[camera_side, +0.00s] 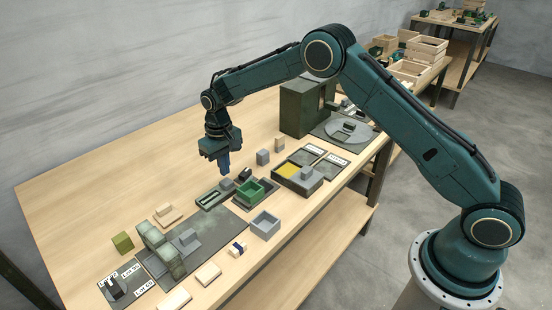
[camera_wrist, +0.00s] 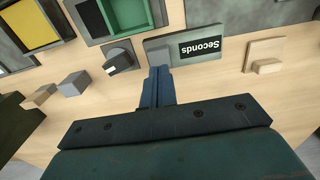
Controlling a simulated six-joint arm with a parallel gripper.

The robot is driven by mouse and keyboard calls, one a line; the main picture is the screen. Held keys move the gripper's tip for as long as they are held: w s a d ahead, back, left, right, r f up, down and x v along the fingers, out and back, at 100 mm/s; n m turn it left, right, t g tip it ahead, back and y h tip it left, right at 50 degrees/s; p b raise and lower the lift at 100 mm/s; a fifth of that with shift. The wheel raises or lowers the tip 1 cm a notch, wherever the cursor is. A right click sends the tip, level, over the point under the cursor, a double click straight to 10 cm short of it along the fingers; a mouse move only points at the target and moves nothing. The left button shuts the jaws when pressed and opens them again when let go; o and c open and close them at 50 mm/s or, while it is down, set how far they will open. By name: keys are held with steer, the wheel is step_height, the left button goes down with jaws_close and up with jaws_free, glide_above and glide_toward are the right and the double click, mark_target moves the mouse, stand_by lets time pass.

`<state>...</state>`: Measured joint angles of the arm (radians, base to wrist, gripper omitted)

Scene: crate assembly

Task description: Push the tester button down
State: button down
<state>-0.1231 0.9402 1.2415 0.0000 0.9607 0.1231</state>
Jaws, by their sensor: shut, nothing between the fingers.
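My gripper (camera_side: 225,172) has blue fingers, shut together with nothing between them, pointing down. It also shows in the wrist view (camera_wrist: 159,72). In the side view the fingertips are just above a small grey block (camera_side: 227,185) at the end of a low grey plate with a dark strip. In the wrist view the fingertips overlap the left end of a grey plate (camera_wrist: 158,43) labelled "Seconds". A dark grey block with a white mark (camera_wrist: 121,57) is left of the fingertips. I cannot tell which part is the tester button, nor whether the fingers touch anything.
A green tray (camera_side: 264,187) and a grey open box (camera_side: 264,214) stand close by. A tall dark green cabinet (camera_side: 299,107) is behind. A wooden block (camera_wrist: 266,45) lies right of the plate. The left of the table (camera_side: 100,190) is clear.

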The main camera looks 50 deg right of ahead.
steer(key=shift+r, duration=2.55)
steer(key=shift+r, duration=0.1)
steer(key=s+d+r+t, duration=0.1)
steer(key=s+d+r, duration=0.1)
steer(key=s+r, duration=0.7)
steer(key=s+d+r+t, duration=0.2)
steer(key=s+d+r, duration=0.1)
steer(key=s+r, duration=0.65)
steer(key=s+d+r+t, duration=0.1)
steer(key=s+d+t, duration=0.1)
steer(key=s, duration=2)
steer(key=shift+t, duration=0.3)
steer(key=shift+w+d, duration=0.1)
